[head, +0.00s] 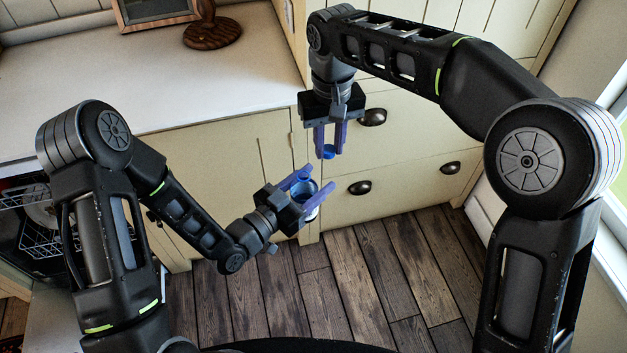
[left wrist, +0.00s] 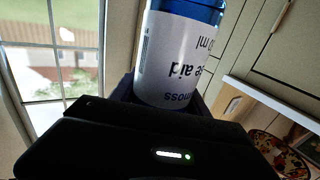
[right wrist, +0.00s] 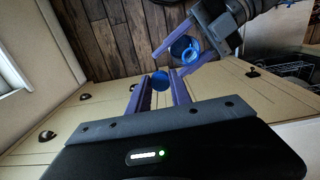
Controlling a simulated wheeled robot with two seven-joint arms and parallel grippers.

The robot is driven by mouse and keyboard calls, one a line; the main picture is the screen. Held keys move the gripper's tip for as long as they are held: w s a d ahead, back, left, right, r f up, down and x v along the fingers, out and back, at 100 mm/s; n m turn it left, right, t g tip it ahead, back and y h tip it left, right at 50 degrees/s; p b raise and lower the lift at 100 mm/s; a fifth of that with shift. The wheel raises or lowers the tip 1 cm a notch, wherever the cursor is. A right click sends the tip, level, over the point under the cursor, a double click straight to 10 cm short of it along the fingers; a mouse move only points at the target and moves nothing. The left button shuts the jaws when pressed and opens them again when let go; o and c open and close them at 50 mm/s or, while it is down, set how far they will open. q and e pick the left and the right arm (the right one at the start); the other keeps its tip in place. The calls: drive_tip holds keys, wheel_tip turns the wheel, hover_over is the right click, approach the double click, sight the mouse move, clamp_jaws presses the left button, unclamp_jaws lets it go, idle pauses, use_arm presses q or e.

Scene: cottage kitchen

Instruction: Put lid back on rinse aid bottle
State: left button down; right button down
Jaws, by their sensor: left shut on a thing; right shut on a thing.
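The rinse aid bottle (head: 311,191) is blue with a white label, and the label shows close up in the left wrist view (left wrist: 178,60). My left gripper (head: 307,187) is shut on the bottle and holds it in the air in front of the cabinets. The bottle's open blue top (right wrist: 186,50) faces the right wrist camera. My right gripper (head: 329,153) is shut on the small blue lid (head: 328,152), which also shows between the fingertips in the right wrist view (right wrist: 160,81). The lid is above the bottle and apart from it, slightly to its right in the head view.
A white counter (head: 150,75) with a picture frame (head: 155,10) and a wooden stand (head: 212,32) is at the upper left. Cream drawers (head: 410,145) stand behind the grippers. An open dishwasher rack (head: 40,235) is at the left. Wooden floor (head: 370,270) lies clear below.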

sight(304, 194)
drive_tip(key=shift+n, duration=0.4)
drive_tip(key=a, duration=0.1)
drive_tip(key=s+a+r, duration=0.1)
drive_tip(key=a, duration=0.1)
drive_tip(key=s+a+r, duration=0.1)
drive_tip(key=shift+a+r, duration=0.25)
drive_tip(key=shift+a, duration=0.05)
drive_tip(key=shift+s+r, duration=0.85)
drive_tip(key=shift+r, duration=0.15)
drive_tip(key=shift+f, duration=0.15)
drive_tip(key=shift+f, duration=1.9)
drive_tip(key=shift+f, duration=0.9)
drive_tip(key=shift+f, duration=0.55)
